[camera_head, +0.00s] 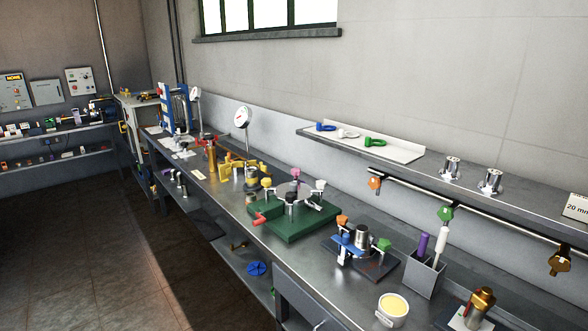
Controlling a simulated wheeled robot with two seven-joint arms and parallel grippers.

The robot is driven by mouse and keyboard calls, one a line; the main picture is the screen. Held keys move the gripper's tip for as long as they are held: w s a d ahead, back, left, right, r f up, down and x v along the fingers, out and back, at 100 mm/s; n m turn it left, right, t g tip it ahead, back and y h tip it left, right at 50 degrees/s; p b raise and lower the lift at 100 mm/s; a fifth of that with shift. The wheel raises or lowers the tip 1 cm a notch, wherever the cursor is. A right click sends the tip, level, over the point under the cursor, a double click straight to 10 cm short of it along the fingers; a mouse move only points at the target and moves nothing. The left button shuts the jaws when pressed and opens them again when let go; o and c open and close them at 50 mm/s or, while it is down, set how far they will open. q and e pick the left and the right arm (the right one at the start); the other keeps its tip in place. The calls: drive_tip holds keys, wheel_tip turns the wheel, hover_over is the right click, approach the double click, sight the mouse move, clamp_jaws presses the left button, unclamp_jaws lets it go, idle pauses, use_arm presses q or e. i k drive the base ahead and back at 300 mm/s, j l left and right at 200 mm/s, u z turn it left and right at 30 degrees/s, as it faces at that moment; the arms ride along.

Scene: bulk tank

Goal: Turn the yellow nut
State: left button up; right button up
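A small yellow piece (267,183) tops one of several short posts on a green base plate (300,228) on the long metal workbench. It may be the yellow nut, but it is too small to tell its shape. Pink (295,172) and white (320,185) pieces top other posts there, and a red handle (259,219) sticks out at the plate's left edge. Another yellow fixture (232,168) stands farther back on the bench. Neither of my grippers shows in the head view.
A blue clamp fixture (347,241), a grey holder (423,276) with purple and white handles, and a cup of yellow contents (392,307) stand nearer on the bench. A wall shelf (480,188) with hooks below overhangs its right side. Open floor (70,250) lies left.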

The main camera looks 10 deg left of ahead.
sight(266, 182)
drive_tip(key=i+j+z, duration=0.3)
drive_tip(key=j, duration=0.15)
drive_tip(key=i+j+z, duration=0.3)
drive_tip(key=j, duration=0.15)
drive_tip(key=i+j+z, duration=0.15)
drive_tip(key=j+z, duration=0.15)
drive_tip(key=j, duration=0.25)
drive_tip(key=i+j+z, duration=0.15)
drive_tip(key=j+z, duration=0.15)
drive_tip(key=j, duration=0.3)
drive_tip(key=i+j+z, duration=0.1)
drive_tip(key=j+z, duration=0.25)
drive_tip(key=j, duration=0.25)
drive_tip(key=j+z, duration=0.3)
drive_tip(key=j, duration=0.3)
